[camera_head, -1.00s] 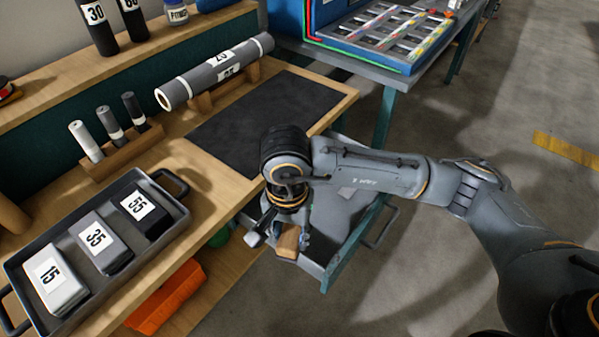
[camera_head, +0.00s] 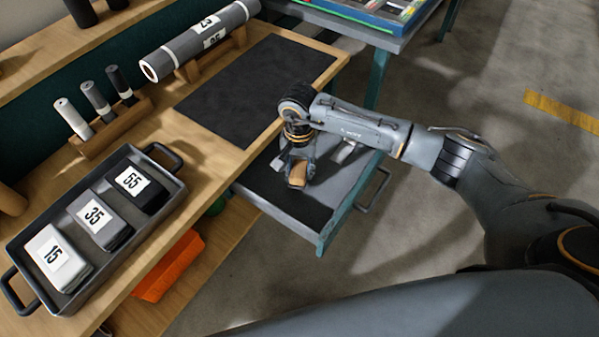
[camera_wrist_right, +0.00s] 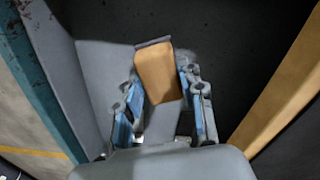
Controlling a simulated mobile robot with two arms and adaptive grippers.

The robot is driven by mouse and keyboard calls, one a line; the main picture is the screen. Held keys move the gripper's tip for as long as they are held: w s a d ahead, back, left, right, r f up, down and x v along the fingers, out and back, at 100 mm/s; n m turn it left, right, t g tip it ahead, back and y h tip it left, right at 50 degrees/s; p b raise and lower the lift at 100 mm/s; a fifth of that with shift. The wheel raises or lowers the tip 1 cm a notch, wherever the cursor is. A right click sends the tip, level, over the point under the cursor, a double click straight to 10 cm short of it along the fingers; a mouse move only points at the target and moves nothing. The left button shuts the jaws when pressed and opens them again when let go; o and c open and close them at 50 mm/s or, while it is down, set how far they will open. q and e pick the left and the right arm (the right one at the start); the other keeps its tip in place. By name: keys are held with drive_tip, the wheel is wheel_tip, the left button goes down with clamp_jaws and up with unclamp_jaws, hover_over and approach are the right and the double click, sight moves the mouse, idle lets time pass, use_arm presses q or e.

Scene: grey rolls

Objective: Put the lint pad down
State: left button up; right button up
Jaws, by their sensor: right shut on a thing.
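The lint pad (camera_head: 298,174) is a tan wooden block with a thin grey layer along one end. My right gripper (camera_head: 300,168) is shut on it, above or in the open drawer (camera_head: 292,209) under the bench. In the right wrist view, the pad (camera_wrist_right: 159,76) sits between the blue-faced fingers of the right gripper (camera_wrist_right: 160,91). The dark drawer floor (camera_wrist_right: 235,55) shows behind it. I cannot tell whether the pad touches the floor. My left gripper is not in view.
On the bench, a black mat (camera_head: 255,88) lies beside a large grey roll (camera_head: 200,42) on a wooden stand. A grey object (camera_head: 345,150) lies at the drawer's far side.

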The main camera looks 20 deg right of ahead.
sight(299, 168)
wheel_tip(299, 168, down, 3)
drive_tip(key=shift+w+f+p, duration=0.1)
drive_tip(key=shift+p, duration=0.35)
drive_tip(key=shift+d+f, duration=0.1)
drive_tip(key=shift+f, duration=0.1)
drive_tip(key=o, duration=0.7)
drive_tip(key=shift+f, duration=0.1)
drive_tip(key=shift+c, duration=0.2)
drive_tip(key=o, duration=0.4)
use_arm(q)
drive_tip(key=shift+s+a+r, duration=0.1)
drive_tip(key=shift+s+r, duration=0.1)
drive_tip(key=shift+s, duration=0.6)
use_arm(e)
drive_tip(key=shift+o, duration=0.2)
drive_tip(key=shift+r, duration=0.35)
use_arm(q)
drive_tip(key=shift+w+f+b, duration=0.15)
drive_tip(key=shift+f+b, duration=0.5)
drive_tip(key=shift+b, duration=0.25)
use_arm(e)
wheel_tip(299, 168, up, 12)
drive_tip(key=shift+f, duration=0.1)
